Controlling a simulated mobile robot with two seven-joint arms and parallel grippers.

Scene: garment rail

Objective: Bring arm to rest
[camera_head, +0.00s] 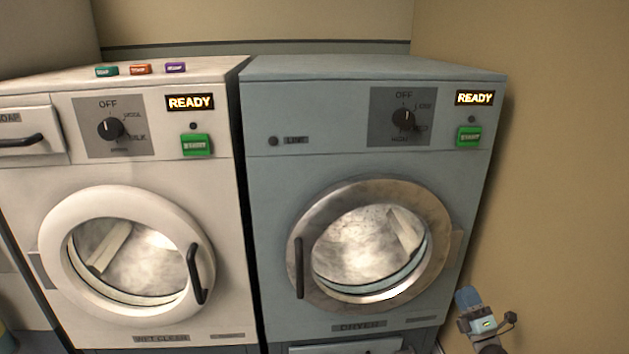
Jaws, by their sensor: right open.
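My right gripper (468,299) shows at the lower right, in front of the dryer's lower right corner and near the tan wall. Its blue-grey fingers point up and it holds nothing that I can see. The gap between its fingers is hard to make out at this size. My left gripper is out of view.
A blue-grey dryer (270,210) stands beside a white washer (225,255); both round doors look shut and both displays read READY. Several small coloured packets, one of them orange (140,69), lie on the washer. The tan wall (570,180) bounds the right side.

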